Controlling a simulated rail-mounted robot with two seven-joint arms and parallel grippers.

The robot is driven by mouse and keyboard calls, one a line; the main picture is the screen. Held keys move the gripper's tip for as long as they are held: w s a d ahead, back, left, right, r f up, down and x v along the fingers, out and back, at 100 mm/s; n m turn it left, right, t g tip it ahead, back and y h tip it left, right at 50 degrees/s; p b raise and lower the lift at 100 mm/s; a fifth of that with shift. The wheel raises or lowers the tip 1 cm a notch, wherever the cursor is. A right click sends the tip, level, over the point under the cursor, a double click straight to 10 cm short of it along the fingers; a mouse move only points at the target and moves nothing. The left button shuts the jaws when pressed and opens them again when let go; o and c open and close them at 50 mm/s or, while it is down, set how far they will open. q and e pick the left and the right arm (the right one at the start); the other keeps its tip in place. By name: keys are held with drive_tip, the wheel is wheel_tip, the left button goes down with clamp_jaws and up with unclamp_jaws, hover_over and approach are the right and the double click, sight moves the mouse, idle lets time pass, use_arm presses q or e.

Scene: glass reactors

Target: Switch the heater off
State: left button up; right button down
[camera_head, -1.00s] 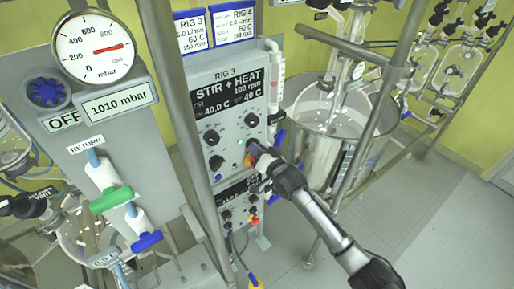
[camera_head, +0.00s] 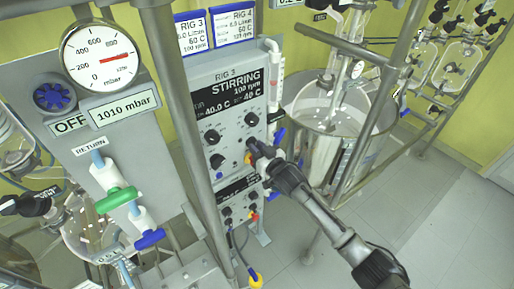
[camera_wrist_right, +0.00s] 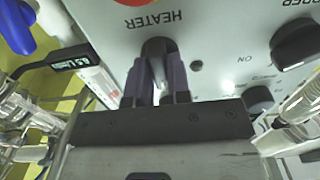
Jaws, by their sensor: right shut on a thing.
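The Rig 3 control box (camera_head: 206,97) stands in the middle of the head view. Its display (camera_head: 228,92) reads STIRRING, 100 rpm, with 40.0 C and 40 C. My right gripper (camera_head: 254,151) reaches its lower right front from the right. In the right wrist view, the dark fingers of my right gripper (camera_wrist_right: 158,78) are shut on the grey heater switch (camera_wrist_right: 158,46), beside the upside-down label HEATER (camera_wrist_right: 160,18). The fingers hide part of the switch. My left gripper is not in view.
A second control box (camera_head: 236,192) sits below. A metal upright (camera_head: 187,120) runs close to the left of the panel. A glass vessel (camera_head: 345,115) stands behind right. In the wrist view, a black knob (camera_wrist_right: 297,44) is at the right.

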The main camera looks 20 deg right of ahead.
idle(0.4)
drive_tip(key=c, duration=1.1)
unclamp_jaws()
drive_tip(key=shift+o, duration=0.2)
drive_tip(key=v, duration=1.4)
drive_tip(key=shift+b, duration=0.45)
